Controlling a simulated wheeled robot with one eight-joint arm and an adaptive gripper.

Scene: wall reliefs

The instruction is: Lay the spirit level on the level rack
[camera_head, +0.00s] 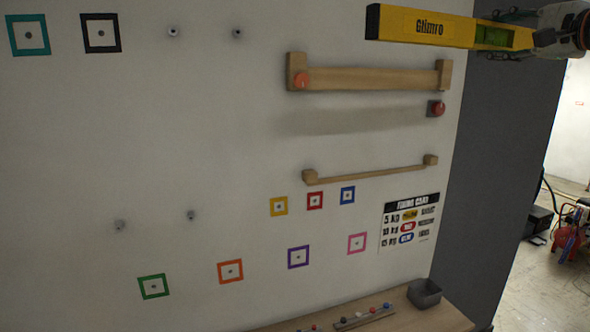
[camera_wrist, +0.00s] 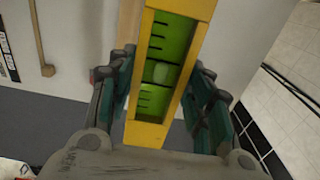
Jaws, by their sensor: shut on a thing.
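My gripper (camera_head: 508,30) is at the top right in the head view, shut on the spirit level (camera_head: 418,25). The level is yellow with a black end cap and green vials, and is held roughly horizontal, its free end pointing left. In the wrist view the level (camera_wrist: 146,134) runs up between the two teal finger pads of my gripper (camera_wrist: 163,88). Two wooden wall racks show: an upper one (camera_head: 375,79) with a broad board between end blocks, and a lower one (camera_head: 370,173) with a thin rail. I cannot tell which is the level rack. The level is apart from both.
An orange knob (camera_head: 302,80) sits at the upper rack's left end, and a red button (camera_head: 438,109) is below its right end. Coloured square frames and a printed card (camera_head: 409,222) are on the wall. A wooden shelf (camera_head: 415,318) with a grey bin (camera_head: 424,293) is below.

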